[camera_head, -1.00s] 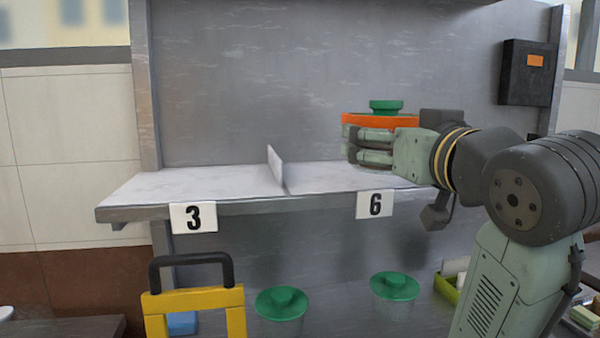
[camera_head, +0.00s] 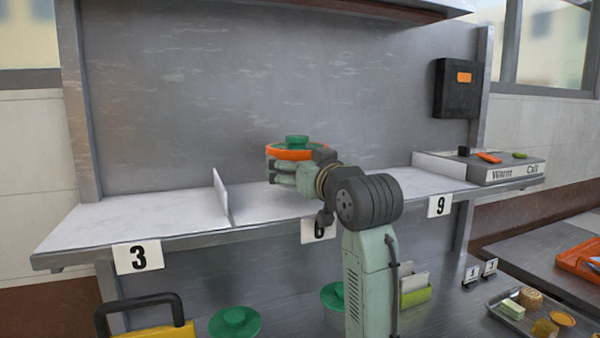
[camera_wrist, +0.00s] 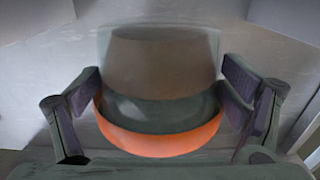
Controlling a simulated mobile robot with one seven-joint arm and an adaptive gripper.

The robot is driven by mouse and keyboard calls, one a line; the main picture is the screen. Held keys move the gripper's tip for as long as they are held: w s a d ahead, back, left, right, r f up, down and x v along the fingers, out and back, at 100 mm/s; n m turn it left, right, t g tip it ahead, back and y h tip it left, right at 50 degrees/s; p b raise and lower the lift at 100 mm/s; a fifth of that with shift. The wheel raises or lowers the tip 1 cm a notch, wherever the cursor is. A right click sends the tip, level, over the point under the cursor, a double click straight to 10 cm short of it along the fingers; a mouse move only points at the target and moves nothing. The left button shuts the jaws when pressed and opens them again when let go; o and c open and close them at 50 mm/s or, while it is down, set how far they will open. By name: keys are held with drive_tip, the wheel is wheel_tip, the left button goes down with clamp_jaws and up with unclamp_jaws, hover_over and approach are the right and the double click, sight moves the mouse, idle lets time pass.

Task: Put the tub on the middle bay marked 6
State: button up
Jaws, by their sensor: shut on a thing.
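The tub (camera_head: 297,151) has a green knobbed lid and an orange band. My gripper (camera_head: 284,176) is shut on it, over the left part of the middle bay (camera_head: 250,207) marked 6. In the wrist view the fingers (camera_wrist: 160,106) flank the tub (camera_wrist: 165,145), which shows its orange band and a pale, blurred body. My gripper hides the tub's lower part in the head view, so I cannot tell whether it touches the shelf. The 6 label (camera_head: 318,231) is partly covered by my arm.
An upright divider (camera_head: 221,197) separates bay 6 from the empty bay 3 (camera_head: 130,215). The 9 label (camera_head: 439,206) is at right, near a box marked "Warm" and "Call" (camera_head: 512,174). Green-lidded tubs (camera_head: 235,322) stand below. A black box (camera_head: 457,88) hangs on the back panel.

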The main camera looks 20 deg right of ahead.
drive_tip(key=shift+f+p, duration=0.35)
drive_tip(key=shift+f, duration=1)
drive_tip(key=shift+f, duration=0.15)
drive_tip(key=o, duration=1.2)
drive_tip(key=shift+o, duration=0.2)
